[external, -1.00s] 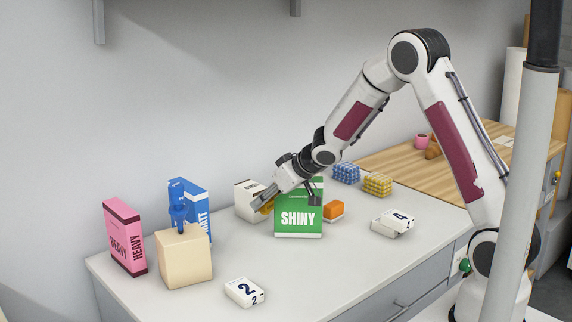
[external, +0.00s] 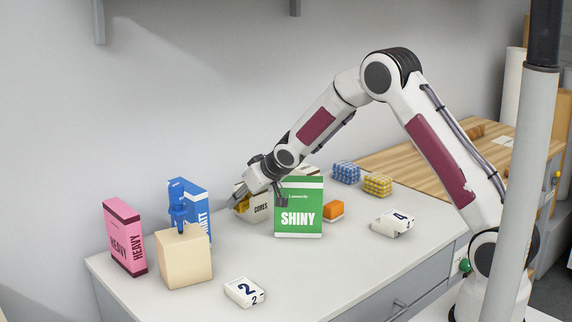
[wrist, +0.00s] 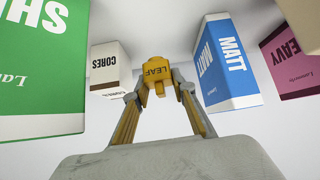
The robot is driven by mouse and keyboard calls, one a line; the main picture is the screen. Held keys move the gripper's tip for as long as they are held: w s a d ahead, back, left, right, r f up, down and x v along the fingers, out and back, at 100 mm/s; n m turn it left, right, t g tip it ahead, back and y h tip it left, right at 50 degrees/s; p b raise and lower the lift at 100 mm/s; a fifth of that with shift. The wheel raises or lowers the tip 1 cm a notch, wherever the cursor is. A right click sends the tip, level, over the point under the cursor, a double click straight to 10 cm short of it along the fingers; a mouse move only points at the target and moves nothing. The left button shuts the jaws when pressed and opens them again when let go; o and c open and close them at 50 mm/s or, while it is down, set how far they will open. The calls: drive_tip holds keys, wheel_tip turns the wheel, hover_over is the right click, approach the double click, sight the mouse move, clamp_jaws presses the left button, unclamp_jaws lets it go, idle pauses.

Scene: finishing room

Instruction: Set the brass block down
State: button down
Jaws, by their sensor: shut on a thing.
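The brass block is a small yellow piece marked LEAF, seen between my fingertips in the wrist view (wrist: 155,73). In the external view its yellow edge shows at the end of my gripper (external: 256,200), largely hidden by the fingers. My gripper is shut on the block. I cannot tell whether the block touches the tabletop.
A blue MATT box (external: 196,205), a pink HEAVY box (external: 122,237) and a cream block (external: 183,258) stand left. White number boxes 2 (external: 244,292) and 4 (external: 393,222), an orange block (external: 334,210) and checked blocks (external: 377,185) sit around. The front middle tabletop (external: 310,265) is clear.

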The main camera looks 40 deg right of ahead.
drive_tip(key=shift+w+a+r, duration=0.15)
drive_tip(key=shift+w, duration=0.5)
drive_tip(key=shift+w+a+r, duration=0.1)
drive_tip(key=shift+w, duration=0.55)
idle(0.4)
drive_tip(key=w+a+r+m+h, duration=0.1)
drive_tip(key=w+a, duration=0.1)
drive_tip(key=w, duration=0.4)
drive_tip(key=shift+w+a+r, duration=0.2)
drive_tip(key=shift+a+r, duration=0.1)
drive_tip(key=shift+r, duration=0.1)
drive_tip(key=shift+f, duration=2.95)
drive_tip(key=shift+f, duration=0.1)
drive_tip(key=shift+f, duration=1.95)
